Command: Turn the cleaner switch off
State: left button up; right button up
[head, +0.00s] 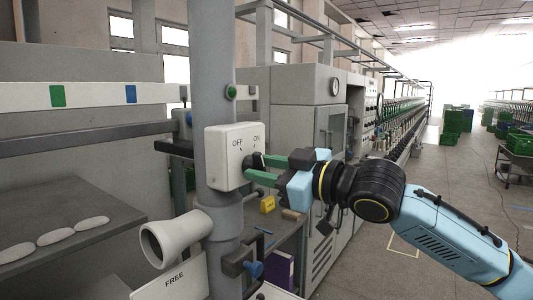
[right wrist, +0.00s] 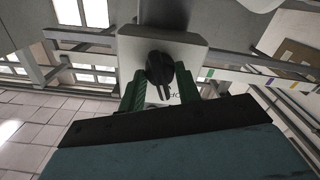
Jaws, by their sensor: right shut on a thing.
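The cleaner switch is a white box (head: 224,172) on a grey vertical post, with OFF printed at left and ON at right on its face. Its black knob (head: 254,160) is largely hidden by my gripper in the head view. In the right wrist view the knob (right wrist: 158,70) sits on the white box (right wrist: 133,50) between the green fingers. My right gripper (head: 257,168) comes from the right, its fingers shut on the knob; it also shows in the right wrist view (right wrist: 158,88). Which label the knob points at is unclear. My left gripper is not in view.
A white funnel-shaped nozzle (head: 172,239) sticks out below the box. A grey shelf (head: 60,205) with white pieces is at left. A grey machine cabinet (head: 309,110) stands behind my gripper. Floor at the right is open, with green crates (head: 519,142) beyond.

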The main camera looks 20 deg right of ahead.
jog(key=shift+r+n+p, duration=0.15)
jog(key=shift+n+p, duration=0.6)
jog(key=shift+n, duration=0.15)
jog(key=o, duration=1)
jog(key=shift+s, duration=0.1)
jog(key=shift+b+v, duration=1.6)
jog(key=shift+v, duration=5)
jog(key=shift+d, duration=0.1)
